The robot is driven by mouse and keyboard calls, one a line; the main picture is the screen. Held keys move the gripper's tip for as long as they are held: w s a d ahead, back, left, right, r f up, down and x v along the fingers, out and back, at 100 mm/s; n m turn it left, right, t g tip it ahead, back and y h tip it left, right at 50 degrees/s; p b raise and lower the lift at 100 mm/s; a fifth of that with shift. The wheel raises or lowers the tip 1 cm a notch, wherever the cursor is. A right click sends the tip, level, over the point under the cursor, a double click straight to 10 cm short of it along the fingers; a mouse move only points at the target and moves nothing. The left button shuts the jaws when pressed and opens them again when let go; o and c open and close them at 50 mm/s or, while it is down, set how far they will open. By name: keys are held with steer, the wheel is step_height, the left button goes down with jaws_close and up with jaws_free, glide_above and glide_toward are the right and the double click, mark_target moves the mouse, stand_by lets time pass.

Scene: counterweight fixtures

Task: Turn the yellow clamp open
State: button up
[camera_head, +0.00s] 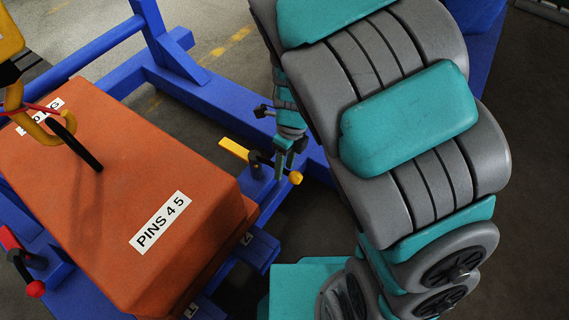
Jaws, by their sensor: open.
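The yellow clamp (234,149) is mounted on the blue frame just beyond the right end of the orange block. Its flat yellow bar points up and left, toward the block. A black pivot sits in its middle, and a dark lever with a yellow ball knob (295,178) sticks out to the right. My gripper (285,166) points down at the clamp's lever, between the pivot and the knob, with its jaws open. The fingers overlap the lever in this view. I cannot tell whether they touch it. My arm hides part of the scene at the right.
The orange block (110,190), labelled "PINS 4 5", rests on the blue frame (200,92). A red clamp (10,240) with a red knob is at the lower left. A yellow hook (40,125) hangs over the block.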

steer(key=shift+r, duration=0.1)
step_height(320, 180, up, 8)
steer(key=w, duration=0.1)
steer(key=shift+w+d+f, duration=0.15)
steer(key=shift+d+f, duration=0.1)
steer(key=shift+d, duration=0.2)
steer(key=shift+p, duration=0.3)
steer(key=s+d+r+n, duration=0.3)
steer(key=s+d+n, duration=0.1)
steer(key=s+n, duration=0.3)
steer(key=s+d+r+n+p, duration=0.1)
steer(key=s+d+r+n, duration=0.3)
steer(key=n, duration=0.5)
steer(key=s+d+r+n+h+p, duration=0.1)
steer(key=s+d+r+n, duration=0.3)
steer(key=s+n, duration=0.5)
steer(key=shift+s+d+r, duration=0.2)
steer(key=shift+s+d, duration=0.15)
steer(key=shift+d, duration=0.75)
steer(key=shift+a, duration=0.15)
